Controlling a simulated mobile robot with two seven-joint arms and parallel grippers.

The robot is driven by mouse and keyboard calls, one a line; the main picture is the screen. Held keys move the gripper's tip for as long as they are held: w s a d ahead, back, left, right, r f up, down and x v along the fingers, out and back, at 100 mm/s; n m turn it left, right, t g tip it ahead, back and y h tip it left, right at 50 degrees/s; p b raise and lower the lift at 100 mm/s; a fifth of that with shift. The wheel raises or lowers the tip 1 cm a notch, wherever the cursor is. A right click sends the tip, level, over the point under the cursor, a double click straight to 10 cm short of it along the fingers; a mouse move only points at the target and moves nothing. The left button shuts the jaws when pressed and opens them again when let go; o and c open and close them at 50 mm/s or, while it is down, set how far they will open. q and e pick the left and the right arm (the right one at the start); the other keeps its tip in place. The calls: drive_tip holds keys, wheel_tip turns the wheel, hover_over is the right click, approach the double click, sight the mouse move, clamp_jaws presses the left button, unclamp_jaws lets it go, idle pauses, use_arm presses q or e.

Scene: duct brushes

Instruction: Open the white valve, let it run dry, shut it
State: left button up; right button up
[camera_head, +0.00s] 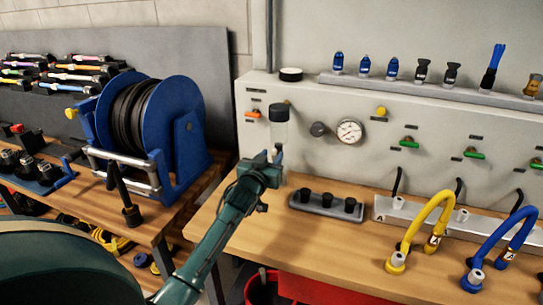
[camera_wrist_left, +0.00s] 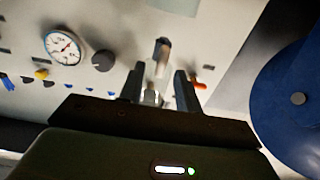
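A filter unit with a dark cap and clear bowl (camera_head: 279,132) hangs on the grey panel, left of the round gauge (camera_head: 349,131). My left gripper (camera_head: 276,158) is just below the bowl. In the left wrist view its two dark fingers (camera_wrist_left: 157,92) stand apart, with a pale, blurred piece (camera_wrist_left: 151,97) between or just beyond them. I cannot tell whether they touch it, or whether it is the white valve. An orange lever (camera_head: 253,115) is on the panel left of the bowl, and it also shows in the left wrist view (camera_wrist_left: 199,86). My right gripper is not in view.
A blue hose reel (camera_head: 185,120) stands on the left bench. A grey rack with black knobs (camera_head: 327,205) lies on the bench right of my gripper. Yellow (camera_head: 409,238) and blue (camera_head: 487,252) hoses stand farther right. A red bucket (camera_head: 262,288) is below.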

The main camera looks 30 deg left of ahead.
use_arm(q)
drive_tip(key=shift+w+a, duration=0.15)
drive_tip(key=shift+w, duration=0.3)
clamp_jaws()
